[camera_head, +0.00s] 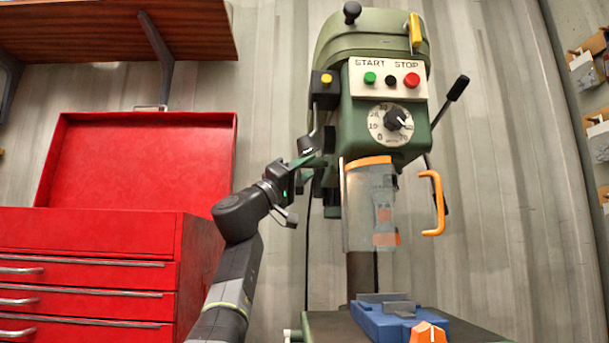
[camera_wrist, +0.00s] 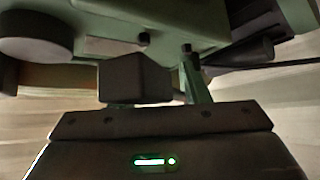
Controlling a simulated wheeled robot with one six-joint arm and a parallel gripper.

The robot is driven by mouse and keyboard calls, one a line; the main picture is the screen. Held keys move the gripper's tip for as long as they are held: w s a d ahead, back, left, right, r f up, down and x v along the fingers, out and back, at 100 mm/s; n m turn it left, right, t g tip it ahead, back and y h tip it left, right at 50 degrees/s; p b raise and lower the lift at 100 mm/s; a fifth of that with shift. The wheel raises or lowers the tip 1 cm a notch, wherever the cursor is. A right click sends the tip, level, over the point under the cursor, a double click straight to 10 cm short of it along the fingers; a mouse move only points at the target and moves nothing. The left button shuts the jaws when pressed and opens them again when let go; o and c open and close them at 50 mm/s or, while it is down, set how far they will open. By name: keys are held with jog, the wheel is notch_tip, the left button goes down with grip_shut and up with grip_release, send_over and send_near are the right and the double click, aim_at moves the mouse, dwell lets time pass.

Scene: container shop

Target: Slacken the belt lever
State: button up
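The green drill press (camera_head: 345,55) stands right of centre in the head view. On its left side, below a dark box with a yellow button, a thin lever with a black knob (camera_head: 306,144) hangs down. Other levers are a black-knobbed one (camera_head: 352,10) on top and a yellow one (camera_head: 415,30) at upper right; which is the belt lever is not marked. My gripper (camera_head: 307,162) is at the press's left side, just below the hanging knob. Contact cannot be told. The wrist view shows dark and green parts close ahead; whether the fingers are open or shut is unclear.
A red tool chest (camera_head: 90,240) with an open lid stands left. A wooden shelf (camera_head: 120,30) is above it. The press has a clear guard (camera_head: 370,205), an orange handle (camera_head: 432,203), a black feed handle (camera_head: 458,88) and a blue vise (camera_head: 395,320) on its table.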

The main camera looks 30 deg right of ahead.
jog(key=shift+r+p, duration=0.65)
jog(key=shift+r, duration=0.6)
